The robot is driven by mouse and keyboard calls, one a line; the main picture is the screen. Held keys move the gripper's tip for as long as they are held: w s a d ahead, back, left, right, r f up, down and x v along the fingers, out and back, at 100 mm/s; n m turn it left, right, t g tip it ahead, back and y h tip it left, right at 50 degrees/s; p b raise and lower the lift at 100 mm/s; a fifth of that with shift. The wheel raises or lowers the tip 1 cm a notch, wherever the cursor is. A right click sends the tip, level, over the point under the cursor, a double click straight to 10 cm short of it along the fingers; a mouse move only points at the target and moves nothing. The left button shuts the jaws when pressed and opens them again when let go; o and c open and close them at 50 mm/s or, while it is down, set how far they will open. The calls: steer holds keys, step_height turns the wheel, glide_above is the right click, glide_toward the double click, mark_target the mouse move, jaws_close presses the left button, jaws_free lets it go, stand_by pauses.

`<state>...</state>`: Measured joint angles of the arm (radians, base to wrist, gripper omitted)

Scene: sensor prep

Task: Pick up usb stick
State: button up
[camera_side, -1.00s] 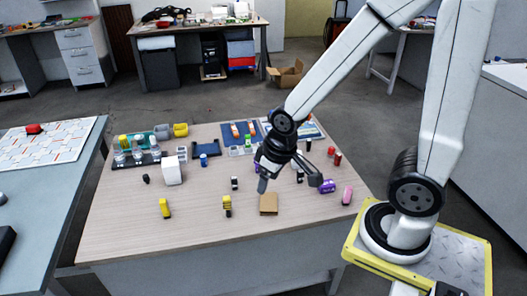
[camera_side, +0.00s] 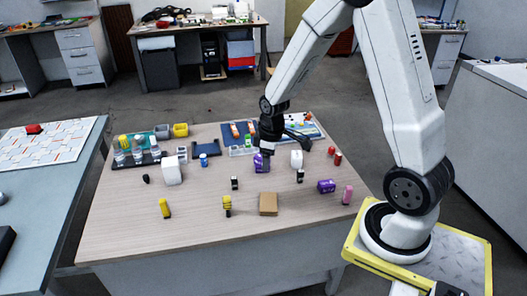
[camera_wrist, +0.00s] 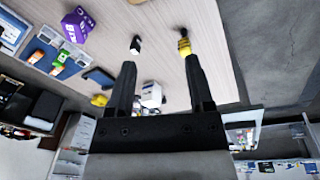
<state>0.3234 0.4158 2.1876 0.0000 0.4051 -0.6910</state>
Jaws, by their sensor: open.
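A small black-and-white item (camera_side: 235,183), possibly the usb stick, stands in the middle of the table. It also shows in the wrist view (camera_wrist: 136,43), near my left finger in the picture and apart from it. A similar black-and-white item (camera_side: 299,176) stands farther right, so I cannot tell for sure which is the usb stick. My gripper (camera_wrist: 158,66) is open with nothing between its fingers. In the side view it is above the rear part of the table, partly in front of the blue mat.
A yellow-and-black item (camera_side: 227,205), a brown box (camera_side: 268,205) and a purple box (camera_side: 326,186) stand toward the front. Another purple box (camera_side: 261,164) is under my gripper. A white block (camera_side: 172,171) is at left. Bare tabletop (camera_side: 125,215) lies at the front left.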

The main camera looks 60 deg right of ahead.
steer(key=d+f+n+g, duration=0.1)
steer(key=d+f+n, duration=0.2)
steer(key=d+f, duration=0.5)
steer(key=n, duration=0.3)
glide_above(301, 171)
steer(key=shift+g+y, duration=0.3)
step_height(301, 171, down, 6)
steer(key=shift+a+r, duration=0.15)
steer(key=shift+f, duration=1.3)
steer(key=shift+f, duration=2.55)
jaws_close()
